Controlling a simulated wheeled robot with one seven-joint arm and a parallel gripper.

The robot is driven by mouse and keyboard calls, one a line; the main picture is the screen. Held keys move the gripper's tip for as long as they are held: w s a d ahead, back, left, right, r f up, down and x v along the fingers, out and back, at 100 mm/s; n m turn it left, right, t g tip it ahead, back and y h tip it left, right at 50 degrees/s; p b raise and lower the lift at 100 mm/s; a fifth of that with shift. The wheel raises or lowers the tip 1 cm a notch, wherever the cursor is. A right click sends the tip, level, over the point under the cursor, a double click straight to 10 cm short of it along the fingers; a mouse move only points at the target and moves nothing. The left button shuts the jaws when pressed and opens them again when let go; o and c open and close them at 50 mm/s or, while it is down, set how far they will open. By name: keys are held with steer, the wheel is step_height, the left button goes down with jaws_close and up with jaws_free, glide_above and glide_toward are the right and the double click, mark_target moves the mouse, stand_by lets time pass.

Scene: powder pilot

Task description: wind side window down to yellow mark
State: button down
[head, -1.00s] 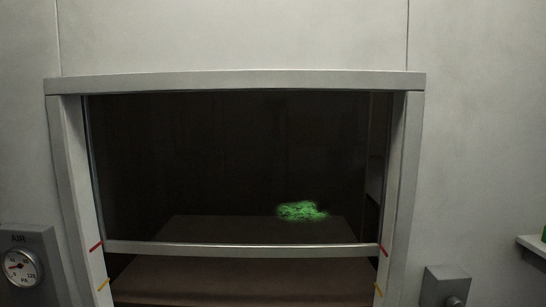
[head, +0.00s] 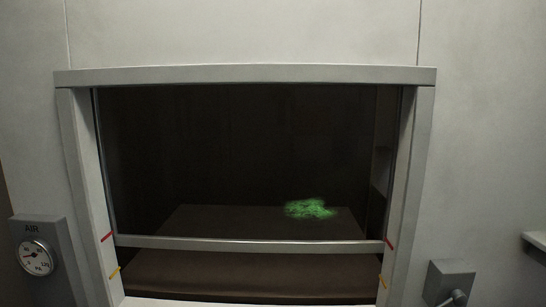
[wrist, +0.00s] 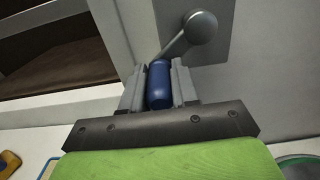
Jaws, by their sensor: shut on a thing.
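The side window (head: 240,244) is a dark pane with a light grey bottom bar. The bar sits level with the red marks (head: 107,237) on the frame. The yellow marks (head: 114,273) are lower on the frame, below the bar. In the wrist view my gripper (wrist: 159,82) is shut on the blue knob (wrist: 159,86) of a grey crank (wrist: 190,38), with one finger on each side. The crank's hub is mounted on a grey box, which shows at the lower right of the head view (head: 449,283). My gripper is outside the head view.
An air gauge (head: 38,257) is on the wall left of the window. A shelf edge (head: 535,245) juts out at the far right. A green glowing patch (head: 310,208) shows through the pane. A green-rimmed round thing (wrist: 298,165) is at the lower right of the wrist view.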

steer(key=shift+d+r, duration=0.1)
steer(key=shift+d, duration=0.05)
steer(key=r+p, duration=0.1)
steer(key=p, duration=0.1)
steer(key=a+r+p, duration=0.1)
steer(key=r, duration=0.1)
steer(key=shift+a+r+p, duration=0.15)
steer(key=shift+r+p, duration=0.1)
steer(key=shift+p, duration=0.15)
steer(key=shift+f, duration=0.2)
steer(key=shift+s, duration=0.1)
